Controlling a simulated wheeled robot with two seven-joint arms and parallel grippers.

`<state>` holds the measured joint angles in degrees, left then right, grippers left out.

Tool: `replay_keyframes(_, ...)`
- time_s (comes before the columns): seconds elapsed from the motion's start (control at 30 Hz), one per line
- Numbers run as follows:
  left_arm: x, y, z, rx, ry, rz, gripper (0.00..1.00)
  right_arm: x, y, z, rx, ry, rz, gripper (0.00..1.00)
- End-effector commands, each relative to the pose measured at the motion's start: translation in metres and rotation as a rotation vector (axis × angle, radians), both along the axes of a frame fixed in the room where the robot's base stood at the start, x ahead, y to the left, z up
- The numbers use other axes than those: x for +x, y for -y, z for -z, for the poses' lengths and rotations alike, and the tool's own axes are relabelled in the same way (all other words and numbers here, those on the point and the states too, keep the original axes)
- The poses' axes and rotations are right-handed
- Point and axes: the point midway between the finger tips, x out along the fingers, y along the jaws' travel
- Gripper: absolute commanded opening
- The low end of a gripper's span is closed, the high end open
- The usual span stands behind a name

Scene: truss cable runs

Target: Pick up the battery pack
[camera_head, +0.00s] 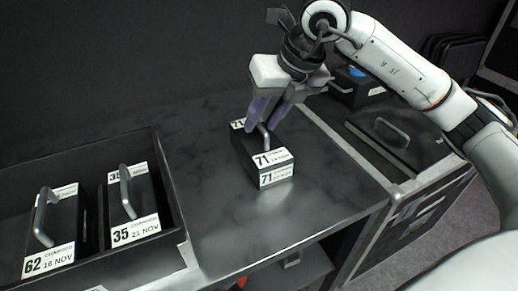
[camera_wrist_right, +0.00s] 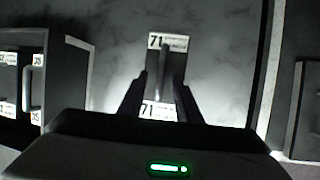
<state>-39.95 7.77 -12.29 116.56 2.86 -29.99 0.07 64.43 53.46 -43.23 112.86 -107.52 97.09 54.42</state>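The battery pack (camera_head: 247,157) is a dark box with white "71" labels and a grey bar handle on top. It sits on the dark worktop in the middle of the head view. It also shows in the right wrist view (camera_wrist_right: 178,65), partly hidden by my gripper. My right gripper (camera_head: 264,122) points down over the pack, with its fingers close to the handle. In the right wrist view the two fingers (camera_wrist_right: 162,88) stand apart, one on each side of the handle. The gripper looks open. My left gripper is not in view.
A dark open-topped bin (camera_head: 172,190) at left holds packs labelled 62 (camera_head: 66,220) and 35 (camera_head: 148,195). A dark case with a handle (camera_head: 390,140) lies at right, with a blue-topped device (camera_head: 357,85) behind it. The worktop (camera_head: 225,235) in front of the pack is clear.

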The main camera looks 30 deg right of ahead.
Motion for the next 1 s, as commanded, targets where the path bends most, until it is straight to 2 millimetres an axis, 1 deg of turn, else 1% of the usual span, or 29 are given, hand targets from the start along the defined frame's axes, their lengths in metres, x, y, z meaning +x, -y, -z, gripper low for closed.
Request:
replay_keyframes(0.07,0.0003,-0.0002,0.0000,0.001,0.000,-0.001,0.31,0.0000,0.0000,-0.0002,0.000,0.000,0.000,0.31)
replay_keyframes(0.2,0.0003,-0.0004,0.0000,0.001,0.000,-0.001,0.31,-0.0001,0.0002,-0.0004,0.000,0.000,0.000,0.07)
replay_keyframes(0.23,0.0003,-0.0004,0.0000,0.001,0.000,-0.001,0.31,-0.0001,0.0002,-0.0004,0.000,0.000,0.000,0.02)
replay_keyframes(0.27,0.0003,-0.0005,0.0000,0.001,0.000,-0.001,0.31,-0.0001,0.0002,-0.0005,0.000,0.000,0.000,0.00)
replay_keyframes(1.0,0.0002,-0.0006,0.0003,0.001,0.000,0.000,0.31,-0.0002,0.0004,-0.0009,0.000,0.000,0.000,0.00)
